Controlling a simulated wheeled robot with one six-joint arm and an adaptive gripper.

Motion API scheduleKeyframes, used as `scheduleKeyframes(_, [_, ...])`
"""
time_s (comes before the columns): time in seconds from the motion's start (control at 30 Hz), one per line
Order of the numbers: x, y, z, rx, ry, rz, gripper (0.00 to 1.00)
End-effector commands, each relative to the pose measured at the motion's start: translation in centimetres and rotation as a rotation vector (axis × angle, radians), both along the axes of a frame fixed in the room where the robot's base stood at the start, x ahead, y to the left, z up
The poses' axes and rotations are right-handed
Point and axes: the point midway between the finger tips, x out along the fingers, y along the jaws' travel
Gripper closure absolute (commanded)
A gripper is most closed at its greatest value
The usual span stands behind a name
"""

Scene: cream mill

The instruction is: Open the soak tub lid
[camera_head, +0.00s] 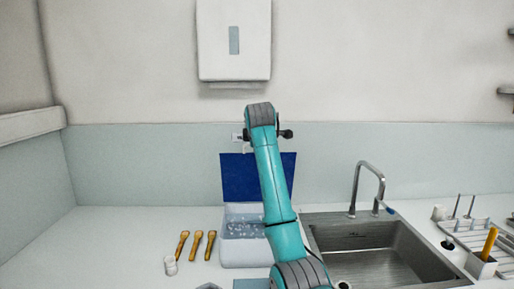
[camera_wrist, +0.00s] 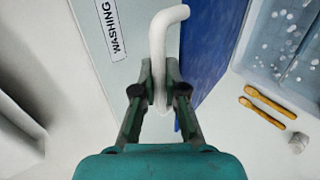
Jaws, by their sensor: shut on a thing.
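The soak tub (camera_head: 245,256) is a pale box on the counter, with bubbly liquid inside it. Its blue lid (camera_head: 238,180) stands upright at the back of the tub, so the tub's top is open. In the wrist view, my gripper (camera_wrist: 160,88) is shut on the white bent handle (camera_wrist: 158,38) beside the blue lid (camera_wrist: 206,48). The tub (camera_wrist: 245,42) shows at the right there. In the head view my arm covers part of the lid and tub, and my fingertips are hidden.
Several wooden-handled tools (camera_head: 197,245) and a small white jar (camera_head: 170,265) lie left of the tub. A steel sink (camera_head: 372,262) with a tall tap (camera_head: 367,180) is close on the right, then a rack (camera_head: 488,240). A white dispenser (camera_head: 234,55) hangs above.

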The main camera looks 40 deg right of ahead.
Motion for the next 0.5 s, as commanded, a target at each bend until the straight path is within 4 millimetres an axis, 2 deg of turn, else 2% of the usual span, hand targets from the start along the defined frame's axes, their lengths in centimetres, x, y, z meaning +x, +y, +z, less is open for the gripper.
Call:
scheduleKeyframes(0.23, [-0.02, -0.02, 0.15, -0.001, -0.003, -0.001, 1.0])
scheduleKeyframes(0.27, [-0.02, -0.02, 0.15, -0.001, -0.003, -0.001, 0.82])
scheduleKeyframes(0.33, [-0.02, -0.02, 0.14, -0.001, -0.003, -0.001, 0.65])
scheduleKeyframes(0.5, [-0.02, -0.01, 0.03, 0.0, -0.001, -0.001, 0.63])
